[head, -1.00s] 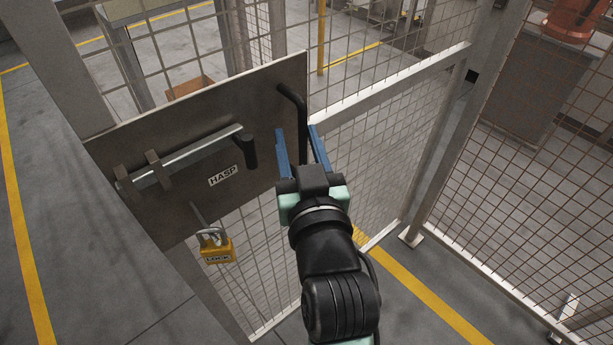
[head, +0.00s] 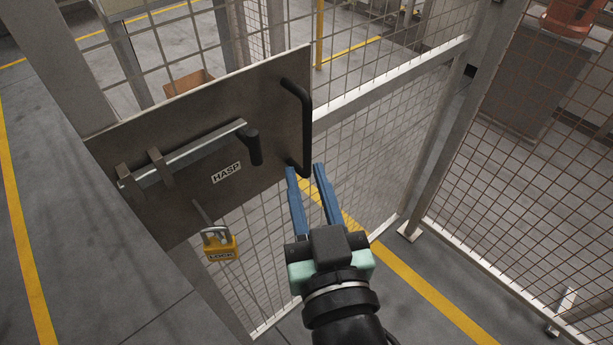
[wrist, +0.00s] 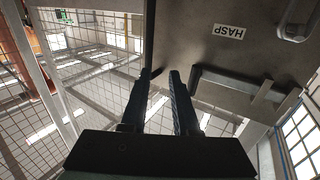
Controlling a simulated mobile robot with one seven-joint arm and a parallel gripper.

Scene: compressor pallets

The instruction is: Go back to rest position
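My gripper (head: 305,170) has two blue fingers that stand apart with nothing between them. In the head view it is just below the lower end of the black door handle (head: 304,130). In the wrist view my gripper (wrist: 160,75) points toward the grey door plate (wrist: 240,55), with the fingers apart. The grey plate (head: 215,100) carries a sliding bolt (head: 190,155) with a black knob (head: 252,150) and a HASP label (head: 226,173). A yellow padlock (head: 219,246) hangs below the plate.
Mesh fence panels (head: 390,120) stand behind and to the right of my gripper, joined at a grey post (head: 450,120). A yellow floor line (head: 430,295) runs at the lower right. Open grey floor (head: 70,230) lies on the left. An orange machine part (head: 575,15) is at the far right.

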